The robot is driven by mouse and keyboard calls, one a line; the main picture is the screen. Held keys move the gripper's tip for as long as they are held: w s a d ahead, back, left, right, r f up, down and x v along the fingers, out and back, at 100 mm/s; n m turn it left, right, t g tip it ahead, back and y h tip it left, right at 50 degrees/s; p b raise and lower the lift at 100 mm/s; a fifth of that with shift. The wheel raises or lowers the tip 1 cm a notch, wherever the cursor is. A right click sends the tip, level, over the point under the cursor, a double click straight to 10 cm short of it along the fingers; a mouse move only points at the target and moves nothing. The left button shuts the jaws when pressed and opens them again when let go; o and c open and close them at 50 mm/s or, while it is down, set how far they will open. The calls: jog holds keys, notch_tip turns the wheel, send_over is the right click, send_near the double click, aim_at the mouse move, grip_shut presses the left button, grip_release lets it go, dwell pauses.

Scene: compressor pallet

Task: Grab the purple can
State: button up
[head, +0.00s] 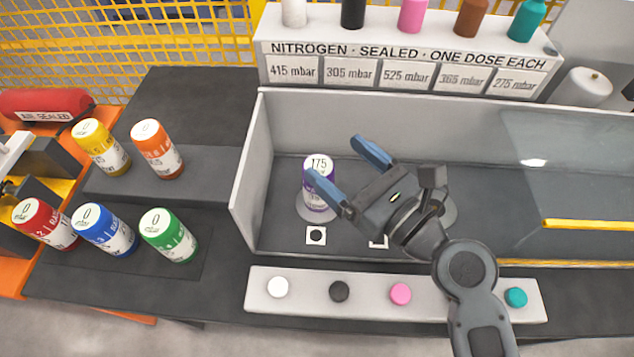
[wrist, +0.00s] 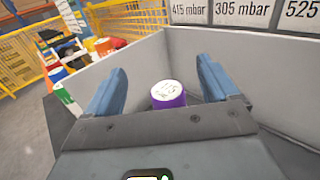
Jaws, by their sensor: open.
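The purple can (head: 319,172) stands upright on a pale round base (head: 313,211) inside the grey open-topped bay, near its left wall. Its white top reads 175. In the wrist view the purple can (wrist: 168,95) shows between and beyond my fingers. My gripper (head: 340,160) is open and empty, with blue fingers pointing left. In the head view, the nearer finger overlaps the can's right edge and the farther finger is up and to the right. In the wrist view my gripper (wrist: 160,80) has nothing between its fingers at close range; I cannot tell whether a finger touches the can.
The bay's left wall (head: 252,180) and back wall (head: 400,125) rise beside the can. Yellow (head: 100,146), orange (head: 157,148), red (head: 45,223), blue (head: 103,229) and green (head: 168,234) cans stand left, outside the bay. A button strip (head: 370,298) runs along the front.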

jog(key=b, duration=0.2)
send_near(311, 159)
jog(key=shift+w+a+f, duration=0.2)
jog(key=shift+w+a, duration=0.2)
jog(key=shift+w, duration=0.1)
jog(key=shift+w+a+f, duration=0.2)
jog(key=shift+w+a, duration=0.25)
jog(key=shift+w+a+r+p, duration=0.25)
jog(key=shift+w+r+p, duration=0.05)
jog(key=shift+p, duration=0.1)
jog(key=shift+p+x, duration=0.4)
jog(key=shift+x, duration=2.9)
jog(key=c, duration=1.6)
grip_shut()
